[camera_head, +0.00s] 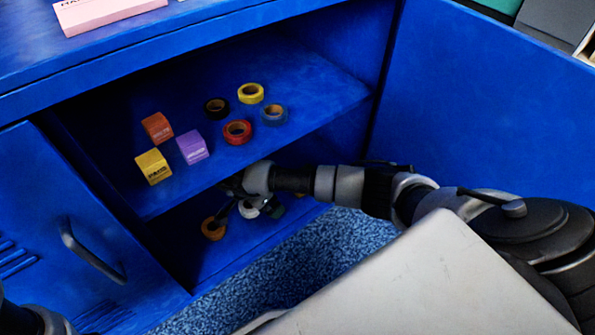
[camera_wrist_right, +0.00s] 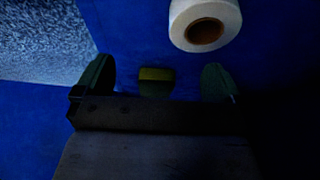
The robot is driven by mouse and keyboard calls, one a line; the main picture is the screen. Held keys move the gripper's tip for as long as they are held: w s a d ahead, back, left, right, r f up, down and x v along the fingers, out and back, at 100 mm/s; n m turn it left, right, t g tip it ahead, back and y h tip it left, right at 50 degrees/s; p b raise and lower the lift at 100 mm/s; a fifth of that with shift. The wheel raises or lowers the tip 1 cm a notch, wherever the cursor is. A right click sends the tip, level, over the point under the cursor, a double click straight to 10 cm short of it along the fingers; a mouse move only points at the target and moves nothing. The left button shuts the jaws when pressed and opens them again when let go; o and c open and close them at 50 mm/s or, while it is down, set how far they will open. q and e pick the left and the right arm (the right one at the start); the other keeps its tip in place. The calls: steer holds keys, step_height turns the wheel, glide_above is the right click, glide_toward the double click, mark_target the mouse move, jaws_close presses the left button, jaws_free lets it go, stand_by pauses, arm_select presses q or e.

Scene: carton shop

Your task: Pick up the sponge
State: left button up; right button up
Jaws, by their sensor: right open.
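A small block with a yellow upper part and a dark green lower part, apparently the sponge (camera_wrist_right: 156,74), shows in the right wrist view. It lies between the two fingers of my right gripper (camera_wrist_right: 158,82), with a gap on either side. My right gripper is open and also shows in the head view (camera_head: 230,196), reaching into the lower shelf of the blue cabinet. My left gripper is not in view.
The upper shelf (camera_head: 300,85) holds several tape rolls and small boxes. The cabinet's open door (camera_head: 480,90) stands at right.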

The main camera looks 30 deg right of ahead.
steer(key=shift+w+d+f, duration=0.1)
steer(key=shift+w+d, duration=0.05)
steer(key=shift+d, duration=0.25)
steer(key=d+b, duration=0.1)
steer(key=d, duration=0.1)
steer(key=d+b, duration=0.1)
steer(key=d, duration=0.2)
steer(key=w+d+b, duration=0.1)
steer(key=d, duration=0.1)
steer(key=shift+d+b, duration=0.15)
steer(key=shift+b, duration=0.25)
steer(key=d+b, duration=0.2)
steer(key=d, duration=0.1)
steer(key=shift+w+f, duration=0.15)
steer(key=shift+w, duration=0.05)
steer(key=shift+w+d+f+b, duration=0.1)
steer(key=shift+d+f+b, duration=0.65)
steer(key=shift+b, duration=0.4)
steer(key=shift+w+d+f+b, duration=0.1)
steer(key=shift+d+f+b, duration=0.1)
steer(key=shift+f+b, duration=0.3)
steer(key=shift+r, duration=0.15)
steer(key=shift+c, duration=0.2)
steer(key=c, duration=1)
